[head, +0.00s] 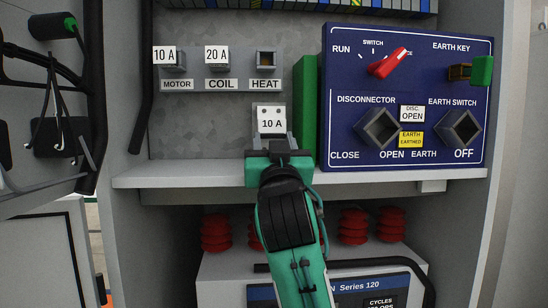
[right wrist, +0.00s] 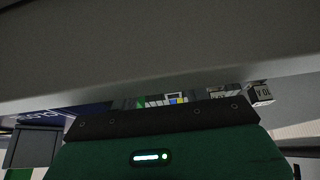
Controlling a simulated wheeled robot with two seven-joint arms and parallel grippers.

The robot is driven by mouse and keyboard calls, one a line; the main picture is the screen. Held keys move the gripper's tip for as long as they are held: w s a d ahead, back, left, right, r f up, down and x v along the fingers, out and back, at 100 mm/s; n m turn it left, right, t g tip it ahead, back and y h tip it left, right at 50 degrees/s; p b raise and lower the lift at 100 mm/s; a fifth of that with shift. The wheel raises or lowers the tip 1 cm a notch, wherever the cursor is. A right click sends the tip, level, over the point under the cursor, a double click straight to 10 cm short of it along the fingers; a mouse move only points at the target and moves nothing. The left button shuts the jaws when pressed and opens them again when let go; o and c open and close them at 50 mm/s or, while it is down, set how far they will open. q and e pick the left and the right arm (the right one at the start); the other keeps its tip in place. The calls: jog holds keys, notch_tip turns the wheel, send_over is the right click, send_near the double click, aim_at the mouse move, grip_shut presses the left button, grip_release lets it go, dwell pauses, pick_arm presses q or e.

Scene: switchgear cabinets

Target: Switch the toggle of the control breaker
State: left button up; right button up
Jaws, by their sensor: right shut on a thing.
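A white block marked 10 A (head: 271,119), with two dark dots on its face, stands right at the fingertips of my right gripper (head: 275,152), below the HEAT position. The right gripper is shut on this block, and its fingers hide the block's lower part. I cannot make out a toggle or any label naming a control breaker. In the right wrist view, the gripper's dark edge and green body (right wrist: 165,150) fill the lower part. The held block is not clear there. My left gripper is not in view.
Above are the MOTOR unit (head: 173,60), the COIL unit (head: 217,58) and the empty-looking HEAT socket (head: 266,60). A blue switch panel (head: 350,95) with a red handle (head: 387,63) is at right. A grey shelf (head: 190,175) runs below.

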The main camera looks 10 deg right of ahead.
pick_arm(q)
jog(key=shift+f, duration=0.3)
pick_arm(e)
jog(key=o, duration=1)
